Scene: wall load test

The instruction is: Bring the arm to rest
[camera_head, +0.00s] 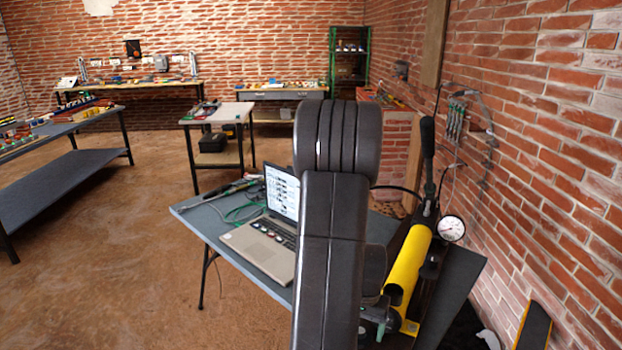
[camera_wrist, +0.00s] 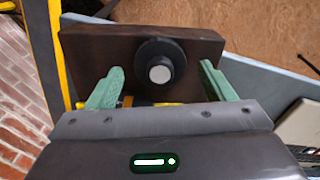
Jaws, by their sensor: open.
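My arm (camera_head: 331,240) rises through the middle of the camera_head view and hides part of the table behind it. My gripper (camera_wrist: 161,70) shows in the wrist view with its two green fingers apart and nothing visibly held between them. Beyond the fingers is a dark block (camera_wrist: 95,48) with a round black fitting and a pale disc (camera_wrist: 160,73) at its centre. The fingers appear to stand on either side of this fitting; I cannot tell whether they touch anything.
A blue-grey table (camera_head: 207,222) carries an open laptop (camera_head: 262,243) and a yellow hand pump (camera_head: 408,265) with a round gauge (camera_head: 451,228). A brick wall (camera_head: 560,190) stands close on the right. Other benches stand behind, and brown floor (camera_head: 110,250) is clear at left.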

